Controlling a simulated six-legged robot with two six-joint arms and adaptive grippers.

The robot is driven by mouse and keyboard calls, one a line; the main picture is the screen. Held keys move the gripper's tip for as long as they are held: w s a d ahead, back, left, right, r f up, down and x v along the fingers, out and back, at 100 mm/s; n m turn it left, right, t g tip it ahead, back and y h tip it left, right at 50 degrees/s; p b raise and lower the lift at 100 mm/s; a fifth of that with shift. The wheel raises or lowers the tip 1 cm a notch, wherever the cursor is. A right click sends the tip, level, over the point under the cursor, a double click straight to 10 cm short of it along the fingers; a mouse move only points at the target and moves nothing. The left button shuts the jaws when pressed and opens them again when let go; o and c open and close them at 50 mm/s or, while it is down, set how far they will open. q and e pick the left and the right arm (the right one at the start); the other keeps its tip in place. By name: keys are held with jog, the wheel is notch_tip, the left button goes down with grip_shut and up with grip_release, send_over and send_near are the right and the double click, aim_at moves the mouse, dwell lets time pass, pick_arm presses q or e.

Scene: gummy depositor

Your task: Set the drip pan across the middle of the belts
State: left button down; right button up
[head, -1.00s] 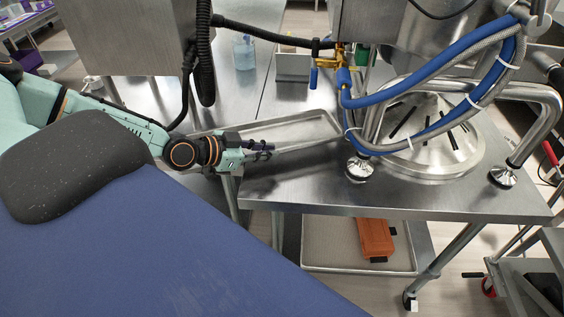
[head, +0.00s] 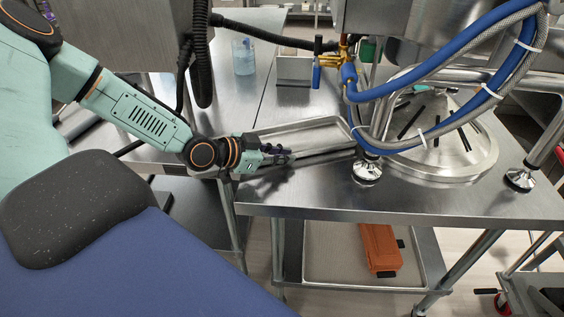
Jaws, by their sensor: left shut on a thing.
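The drip pan (head: 318,126) is a shallow, long grey metal tray with a raised rim, low over or on the steel table. Its right end reaches the blue hose and the machine's foot. My left gripper (head: 284,156) is shut on the pan's near rim, toward its left end. The gripper and wrist cover part of the left end. I cannot tell whether the pan touches the table. My right gripper is not in view. I cannot make out any belts.
A steel table (head: 400,200) carries a machine with a round domed base (head: 450,155), blue hoses (head: 440,70) and a levelling foot (head: 367,170) close right of the pan. A bottle (head: 243,57) and a box (head: 293,70) stand behind. An orange case (head: 379,248) lies below.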

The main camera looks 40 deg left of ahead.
pick_arm(q)
jog(key=shift+d, duration=0.1)
jog(key=shift+f, duration=0.1)
jog(key=c, duration=1.8)
grip_release()
jog(key=shift+f, duration=0.1)
jog(key=o, duration=0.5)
jog(key=shift+c, duration=0.2)
